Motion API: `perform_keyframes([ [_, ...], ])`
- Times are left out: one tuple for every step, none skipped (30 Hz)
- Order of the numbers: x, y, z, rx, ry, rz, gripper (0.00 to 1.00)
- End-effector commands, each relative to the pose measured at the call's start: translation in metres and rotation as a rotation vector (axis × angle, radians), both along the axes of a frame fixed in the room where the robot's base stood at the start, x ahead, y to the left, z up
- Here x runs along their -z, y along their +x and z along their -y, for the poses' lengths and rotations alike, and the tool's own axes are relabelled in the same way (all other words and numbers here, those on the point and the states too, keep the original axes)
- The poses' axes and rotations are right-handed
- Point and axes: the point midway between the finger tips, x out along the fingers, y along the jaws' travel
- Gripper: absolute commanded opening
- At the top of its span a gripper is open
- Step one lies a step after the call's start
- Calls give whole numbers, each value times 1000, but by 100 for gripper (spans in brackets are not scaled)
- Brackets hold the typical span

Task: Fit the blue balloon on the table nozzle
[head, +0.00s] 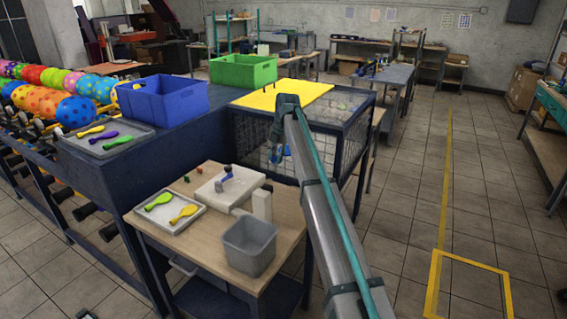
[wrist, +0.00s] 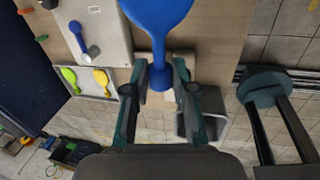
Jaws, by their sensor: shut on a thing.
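The blue balloon (wrist: 157,14) is in my gripper (wrist: 160,73), whose two fingers are shut on its narrow neck. The wide body of the balloon points to the top of the wrist view and is cut off there. In the head view the nozzle (head: 227,173) sits on the white block (head: 228,188) on the small wooden table (head: 155,222). My gripper hangs beyond my arm there, and its hold is hard to make out.
A tray (head: 185,222) with a green balloon (head: 158,201) and a yellow balloon (head: 184,213) lies left of the block. A grey bin (head: 249,245) stands at the front. A wire-mesh cage (head: 345,125) stands behind. Blue (head: 165,100) and green (head: 242,71) crates stand farther back.

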Motion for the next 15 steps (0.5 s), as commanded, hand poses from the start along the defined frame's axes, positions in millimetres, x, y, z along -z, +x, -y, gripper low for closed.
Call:
perform_keyframes([
  [-1,5,-3,-9,6,2,13],
  [-2,6,-4,-16,9,4,13],
  [-2,8,-5,-26,13,7,13],
  [-2,9,-6,-34,20,9,13],
  [-2,10,-6,-46,30,14,13],
  [-2,9,-6,-54,41,19,13],
  [-1,9,-6,-56,46,23,13],
  [-1,9,-6,-56,48,24,13],
  [0,9,-6,-57,51,26,13],
  [1,9,-6,-57,51,26,13],
  [2,9,-6,-57,51,26,13],
  [4,9,-6,-57,51,26,13],
  [5,9,-6,-56,51,25,13],
  [7,8,-6,-56,51,25,13],
  [9,8,-6,-56,51,25,13],
])
